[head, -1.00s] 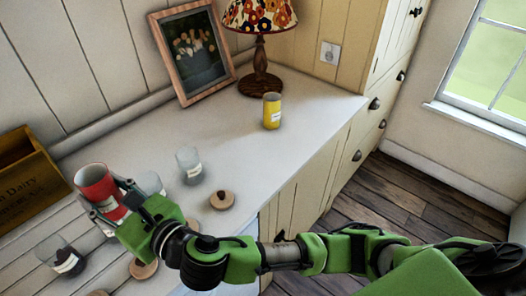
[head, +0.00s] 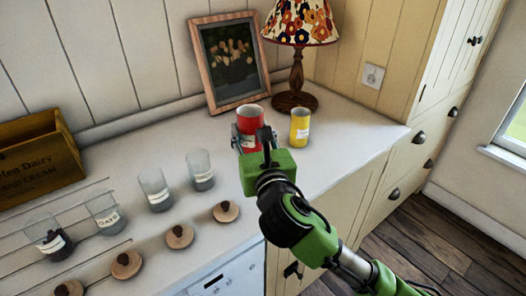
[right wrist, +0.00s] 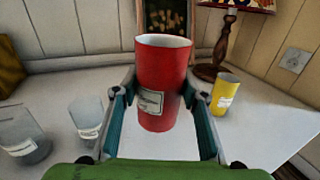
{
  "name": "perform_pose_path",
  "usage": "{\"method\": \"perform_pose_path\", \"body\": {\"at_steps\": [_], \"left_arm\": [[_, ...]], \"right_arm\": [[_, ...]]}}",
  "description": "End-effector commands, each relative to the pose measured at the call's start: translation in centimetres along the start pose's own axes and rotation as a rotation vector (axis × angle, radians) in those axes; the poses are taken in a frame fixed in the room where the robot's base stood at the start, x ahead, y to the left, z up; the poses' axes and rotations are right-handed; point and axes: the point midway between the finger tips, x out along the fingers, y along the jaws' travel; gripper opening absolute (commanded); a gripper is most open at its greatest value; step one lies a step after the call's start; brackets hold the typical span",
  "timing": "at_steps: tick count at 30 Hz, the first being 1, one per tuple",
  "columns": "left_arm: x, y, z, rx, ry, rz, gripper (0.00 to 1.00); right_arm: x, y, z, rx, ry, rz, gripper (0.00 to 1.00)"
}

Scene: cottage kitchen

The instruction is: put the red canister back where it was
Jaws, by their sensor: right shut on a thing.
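The red canister (head: 250,124) is an open-topped red cylinder with a pale label. My right gripper (head: 254,141) is shut on it, with one finger on each side. In the right wrist view the red canister (right wrist: 163,80) stands upright between the fingers of the right gripper (right wrist: 161,108). The white counter (head: 345,135) lies under it; I cannot tell whether its base touches. The canister is left of the yellow canister (head: 299,127) and in front of the framed picture (head: 231,62). My left gripper is not in view.
Several glass jars, among them one near the middle (head: 154,189), stand in a row at left, with several wooden lids (head: 179,237) before them. A wooden crate (head: 36,165) is at far left. A lamp (head: 296,85) stands behind the yellow canister. The counter's right end is clear.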

Motion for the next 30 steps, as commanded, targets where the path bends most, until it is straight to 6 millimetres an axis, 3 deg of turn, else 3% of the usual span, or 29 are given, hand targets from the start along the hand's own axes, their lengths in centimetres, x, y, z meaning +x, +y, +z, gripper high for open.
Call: {"method": "perform_pose_path", "body": {"at_steps": [6,12,19,24,30], "left_arm": [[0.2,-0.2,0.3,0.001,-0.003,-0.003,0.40],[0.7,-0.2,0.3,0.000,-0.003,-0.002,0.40],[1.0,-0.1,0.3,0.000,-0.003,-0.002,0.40],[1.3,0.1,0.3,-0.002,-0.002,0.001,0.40],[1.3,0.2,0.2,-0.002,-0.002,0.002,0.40]], "right_arm": [[4.7,-2.1,-3.1,0.000,0.004,-0.004,0.13],[7.2,-3.1,-6.3,0.001,0.001,-0.001,0.13],[8.3,-3.6,-7.8,0.001,0.000,0.000,0.13],[8.5,-3.6,-10.3,0.003,0.003,0.001,0.13],[8.5,-3.6,-10.9,0.000,-0.001,0.002,0.13]]}}
